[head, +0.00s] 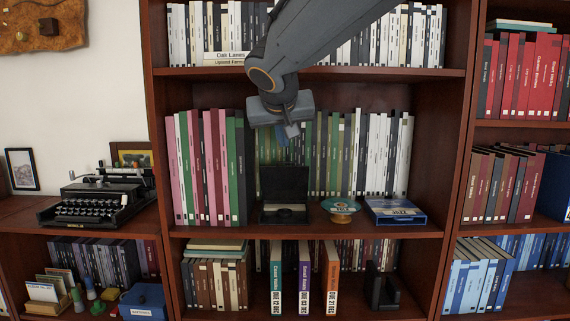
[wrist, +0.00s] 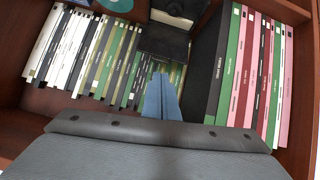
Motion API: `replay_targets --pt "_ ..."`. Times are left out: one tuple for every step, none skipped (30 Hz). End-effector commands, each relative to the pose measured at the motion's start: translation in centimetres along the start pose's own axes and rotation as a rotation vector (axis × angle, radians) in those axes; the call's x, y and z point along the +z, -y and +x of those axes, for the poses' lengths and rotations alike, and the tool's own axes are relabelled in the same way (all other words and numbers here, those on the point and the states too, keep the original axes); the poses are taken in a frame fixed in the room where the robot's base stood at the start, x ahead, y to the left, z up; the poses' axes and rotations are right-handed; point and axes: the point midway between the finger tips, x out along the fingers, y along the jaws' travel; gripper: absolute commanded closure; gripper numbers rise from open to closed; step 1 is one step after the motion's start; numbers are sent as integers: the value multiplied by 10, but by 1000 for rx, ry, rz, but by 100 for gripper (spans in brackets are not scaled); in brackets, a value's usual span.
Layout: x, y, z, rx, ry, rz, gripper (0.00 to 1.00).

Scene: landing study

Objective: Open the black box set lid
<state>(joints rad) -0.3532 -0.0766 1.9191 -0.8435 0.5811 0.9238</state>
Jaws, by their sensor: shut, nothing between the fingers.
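The black box (head: 284,214) stands on the middle shelf, in front of the row of books. Its lid (head: 284,182) stands raised, roughly upright, at the back of the base. A small pale object shows in the open base. In the wrist view the box (wrist: 178,9) is at the top, with the dark lid (wrist: 164,43) nearer to me. My gripper (head: 289,134) is above the lid and slightly to its right, apart from it in the head view. In the wrist view its blue fingers (wrist: 161,82) are together and empty, pointing toward the lid.
A teal disc on a stand (head: 341,207) and a blue case (head: 395,211) are right of the box. Pink, green and black books (head: 209,170) stand close on its left. The shelf above (head: 330,72) is close to my arm.

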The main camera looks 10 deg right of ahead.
Motion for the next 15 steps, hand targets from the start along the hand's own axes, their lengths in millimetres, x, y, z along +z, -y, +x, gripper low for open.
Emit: replay_targets --pt "0 -3 -3 -11 -8 56 100" --pt "0 -3 -4 -17 -11 83 100" --pt "0 -4 -6 -23 -14 108 100" --pt "0 -4 -6 -25 -15 122 100" --pt "0 -4 -5 -27 -15 131 100" --pt "0 -4 -4 -28 -15 136 100" --pt "0 -4 -1 -29 -15 137 100" --pt "0 -3 2 -29 -15 137 100" --pt "0 -3 6 -28 -14 137 100" --pt "0 -3 10 -27 -13 135 100" --pt "0 -3 15 -27 -13 134 100" --pt "-1 -3 21 -28 -13 134 100" --pt "-1 -3 26 -26 -12 135 100" --pt "-1 -3 32 -26 -13 133 100" --pt "-1 -2 39 -27 -13 134 100"
